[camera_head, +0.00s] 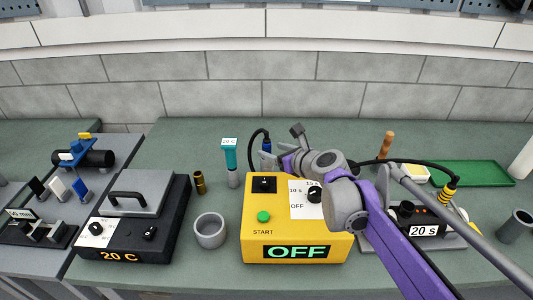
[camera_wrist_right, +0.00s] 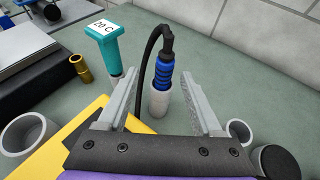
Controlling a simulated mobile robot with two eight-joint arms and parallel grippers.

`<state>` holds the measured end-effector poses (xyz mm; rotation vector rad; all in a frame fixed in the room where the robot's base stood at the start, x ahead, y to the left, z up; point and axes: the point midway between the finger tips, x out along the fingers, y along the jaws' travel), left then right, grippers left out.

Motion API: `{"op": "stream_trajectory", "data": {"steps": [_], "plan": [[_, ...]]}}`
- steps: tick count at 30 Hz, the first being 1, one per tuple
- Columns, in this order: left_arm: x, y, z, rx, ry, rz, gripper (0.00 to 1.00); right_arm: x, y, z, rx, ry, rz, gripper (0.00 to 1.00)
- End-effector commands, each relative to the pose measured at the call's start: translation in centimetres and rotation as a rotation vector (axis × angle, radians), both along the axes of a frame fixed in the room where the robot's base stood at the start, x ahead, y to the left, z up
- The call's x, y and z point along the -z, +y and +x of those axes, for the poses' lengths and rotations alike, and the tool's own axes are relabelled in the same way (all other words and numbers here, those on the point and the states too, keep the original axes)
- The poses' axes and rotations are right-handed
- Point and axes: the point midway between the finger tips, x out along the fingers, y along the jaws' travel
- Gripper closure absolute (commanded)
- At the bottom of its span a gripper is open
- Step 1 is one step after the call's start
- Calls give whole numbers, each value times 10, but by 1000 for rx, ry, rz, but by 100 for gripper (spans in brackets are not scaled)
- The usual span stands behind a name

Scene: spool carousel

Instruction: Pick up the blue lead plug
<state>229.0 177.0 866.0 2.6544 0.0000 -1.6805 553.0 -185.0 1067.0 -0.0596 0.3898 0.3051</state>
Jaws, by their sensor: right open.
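The blue lead plug (camera_head: 267,146) stands upright behind the yellow box, with a black cable looping from its top. In the right wrist view the blue plug (camera_wrist_right: 161,82) has ribbed sides and sits in a pale grey cylindrical holder (camera_wrist_right: 159,104). My right gripper (camera_head: 269,158) is open at the plug, behind the yellow box. In the right wrist view the two fingers of my right gripper (camera_wrist_right: 163,80) appear on either side of the plug and holder, with gaps on both sides. I cannot tell how far the fingertips reach around it. My left gripper is not in view.
The yellow box (camera_head: 257,218) reading OFF is just in front. A teal-topped tool marked 20 C (camera_head: 230,155), a brass cylinder (camera_head: 200,182) and a grey cup (camera_head: 210,231) stand left of it. A black-and-yellow plug (camera_head: 448,190) and green tray (camera_head: 470,173) are right.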

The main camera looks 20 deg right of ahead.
Motion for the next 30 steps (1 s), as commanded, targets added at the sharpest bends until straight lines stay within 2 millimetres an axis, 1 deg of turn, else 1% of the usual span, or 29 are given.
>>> {"op": "stream_trajectory", "data": {"steps": [7, 10, 13, 20, 21, 23, 24, 26, 30], "plan": [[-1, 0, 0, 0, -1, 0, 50, 10, 3, 31, -1, -1, -2, 33], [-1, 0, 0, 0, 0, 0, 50, 15, 7, 42, -1, 0, -1, 33], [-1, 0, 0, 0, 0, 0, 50, 17, 9, 47, -1, 0, -1, 33], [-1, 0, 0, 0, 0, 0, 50, 18, 9, 48, 0, 0, -1, 33], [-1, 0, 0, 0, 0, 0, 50, 18, 9, 48, 0, 0, -1, 40], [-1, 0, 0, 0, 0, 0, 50, 18, 9, 48, 0, 0, -1, 51], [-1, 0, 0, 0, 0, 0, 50, 18, 9, 48, 0, 0, -1, 58], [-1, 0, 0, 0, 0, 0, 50, 18, 9, 48, 0, 0, -1, 69], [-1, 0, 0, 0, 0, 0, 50, 18, 9, 48, 0, 0, -1, 94]]}}
